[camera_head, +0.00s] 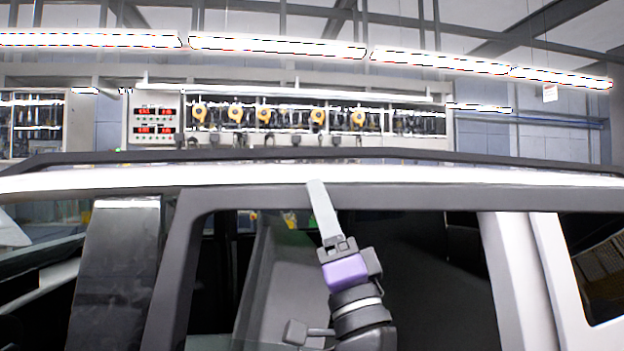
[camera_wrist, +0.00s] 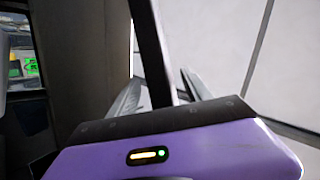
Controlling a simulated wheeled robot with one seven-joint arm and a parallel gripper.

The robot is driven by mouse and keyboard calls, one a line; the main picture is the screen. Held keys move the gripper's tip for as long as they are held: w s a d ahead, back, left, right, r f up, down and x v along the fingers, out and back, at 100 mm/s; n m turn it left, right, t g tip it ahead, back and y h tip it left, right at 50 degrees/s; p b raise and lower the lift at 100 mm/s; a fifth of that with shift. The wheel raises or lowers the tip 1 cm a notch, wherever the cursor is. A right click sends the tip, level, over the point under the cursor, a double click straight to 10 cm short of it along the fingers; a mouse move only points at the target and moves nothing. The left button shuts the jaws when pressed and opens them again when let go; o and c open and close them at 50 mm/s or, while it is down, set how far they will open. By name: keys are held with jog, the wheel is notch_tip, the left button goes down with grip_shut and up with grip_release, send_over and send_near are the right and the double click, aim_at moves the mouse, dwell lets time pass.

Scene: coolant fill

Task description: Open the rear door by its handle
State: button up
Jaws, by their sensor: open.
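The vehicle's rear door shows in the head view as a dark window frame (camera_head: 174,262) below the white roof; I cannot tell whether the door is ajar. I cannot make out its handle in either view. My gripper (camera_head: 319,190), with a purple body, points upward in front of the window opening, its pale fingers overlapping the roof edge. In the wrist view my gripper (camera_wrist: 160,78) has its two grey fingers apart, with a dark bar (camera_wrist: 150,45) passing between them in the picture. I cannot tell whether they touch it.
The white roof (camera_head: 430,178) carries a long black rail (camera_head: 250,155). A glossy black pillar (camera_head: 115,270) stands left of the frame and a white pillar (camera_head: 520,280) right. An equipment wall (camera_head: 290,115) with red displays is behind. A green screen (camera_wrist: 31,66) shows at left.

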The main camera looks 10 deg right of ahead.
jog(key=p+x, duration=0.1)
jog(key=x, duration=0.4)
grip_shut()
dwell(1.4)
